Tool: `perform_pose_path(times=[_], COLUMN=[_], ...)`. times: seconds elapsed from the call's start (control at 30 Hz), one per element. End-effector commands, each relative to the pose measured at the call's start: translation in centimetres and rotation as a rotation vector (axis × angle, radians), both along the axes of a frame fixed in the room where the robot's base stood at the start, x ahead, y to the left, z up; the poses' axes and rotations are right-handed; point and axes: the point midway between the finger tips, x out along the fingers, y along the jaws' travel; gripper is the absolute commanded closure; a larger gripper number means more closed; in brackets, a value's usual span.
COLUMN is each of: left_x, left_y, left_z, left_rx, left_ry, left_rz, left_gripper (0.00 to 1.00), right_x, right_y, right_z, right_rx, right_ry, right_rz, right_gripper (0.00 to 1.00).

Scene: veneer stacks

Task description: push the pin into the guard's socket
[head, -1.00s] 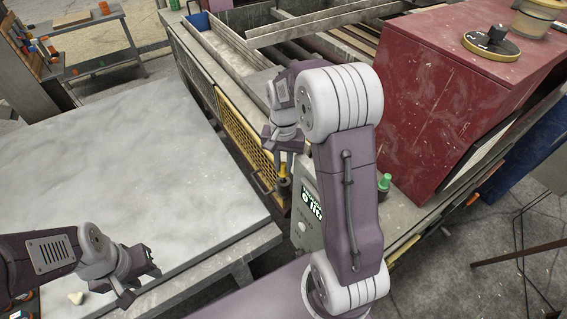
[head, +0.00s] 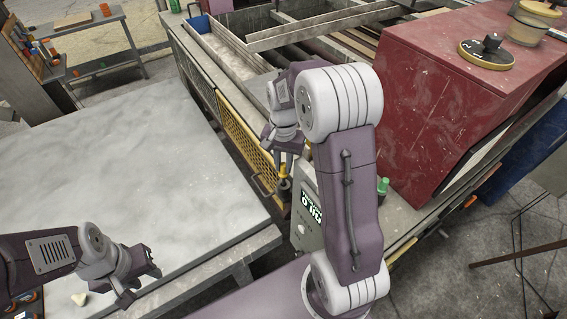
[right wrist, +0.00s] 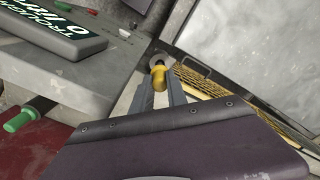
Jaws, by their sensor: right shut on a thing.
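The guard (head: 238,135) is a yellow mesh panel on the near side of the machine frame; part of its mesh also shows in the right wrist view (right wrist: 205,84). The pin (right wrist: 159,78) has a yellow grip and sits between the fingers of my right gripper (right wrist: 160,92), which is shut on it. A grey round fitting (right wrist: 160,60) is at the pin's far end; I cannot tell whether the pin is inside it. In the head view my right gripper (head: 284,165) points down at the guard's near end. My left gripper (head: 139,284) is open and empty over the pale table's near edge.
A grey control box with a lettered display (head: 311,208) stands close beside my right gripper. A green-capped item (head: 383,186) and a red housing (head: 440,95) are further right. The wide pale table (head: 110,170) at left is mostly clear.

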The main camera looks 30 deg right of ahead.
Motion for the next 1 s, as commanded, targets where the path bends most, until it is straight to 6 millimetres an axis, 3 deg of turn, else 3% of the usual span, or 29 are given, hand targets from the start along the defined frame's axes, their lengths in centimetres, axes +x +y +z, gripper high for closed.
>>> perform_pose_path(times=[1.0], left_x=[0.0], left_y=[0.0], left_z=[-1.4], left_rx=[0.000], left_ry=[0.000], left_rz=[0.000], left_gripper=[0.64], right_x=[0.0], right_y=[0.0], right_z=[-1.9], right_rx=[0.000], right_ry=[0.000], right_rz=[0.002], right_gripper=[1.00])
